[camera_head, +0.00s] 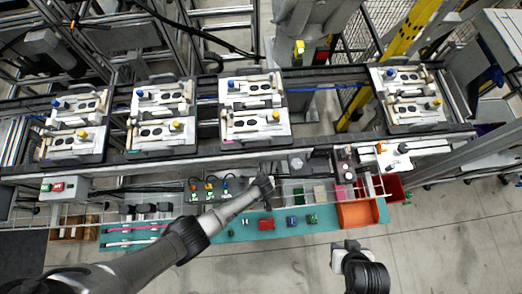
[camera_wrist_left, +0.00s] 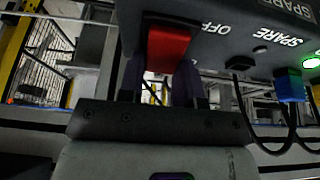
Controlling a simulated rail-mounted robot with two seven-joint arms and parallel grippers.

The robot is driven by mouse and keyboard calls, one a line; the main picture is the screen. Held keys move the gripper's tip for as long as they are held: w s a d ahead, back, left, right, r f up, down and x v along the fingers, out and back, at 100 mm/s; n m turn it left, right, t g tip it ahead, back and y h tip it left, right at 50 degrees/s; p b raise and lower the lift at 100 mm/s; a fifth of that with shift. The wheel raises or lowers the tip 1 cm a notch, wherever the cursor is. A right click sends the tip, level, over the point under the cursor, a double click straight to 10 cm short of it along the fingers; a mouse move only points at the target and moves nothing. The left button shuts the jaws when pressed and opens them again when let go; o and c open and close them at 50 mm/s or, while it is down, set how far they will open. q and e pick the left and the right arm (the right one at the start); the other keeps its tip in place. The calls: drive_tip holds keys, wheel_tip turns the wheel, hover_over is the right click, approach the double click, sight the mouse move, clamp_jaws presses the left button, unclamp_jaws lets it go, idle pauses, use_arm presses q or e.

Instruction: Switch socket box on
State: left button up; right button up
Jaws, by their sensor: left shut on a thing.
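The dark socket box (camera_head: 212,190) stands on the near ledge, with orange and blue plugs on it. In the left wrist view the box (camera_wrist_left: 215,45) shows white SPARE and OFF lettering. A red switch (camera_wrist_left: 168,46) on it sits between the dark fingers of my left gripper (camera_wrist_left: 162,82), which is shut on it. In the head view my left gripper (camera_head: 264,186) is at the right end of the box, its fingertips too small to make out. My right gripper (camera_head: 348,250) hangs at the lower right, away from the box; its jaws are unclear.
A blue plug (camera_wrist_left: 290,86) and a green light (camera_wrist_left: 311,62) are beside the lettering. A control box (camera_head: 65,187) with green and red buttons is at left. Several pallet fixtures (camera_head: 255,106) line the rail behind.

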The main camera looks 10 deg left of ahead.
idle(0.3)
use_arm(q)
drive_tip(key=o, duration=0.9)
drive_tip(key=shift+r, duration=0.1)
drive_tip(key=shift+s+r, duration=0.15)
drive_tip(key=shift+r, duration=0.1)
drive_tip(key=shift+p+v, duration=1.9)
drive_tip(key=shift+v, duration=4.65)
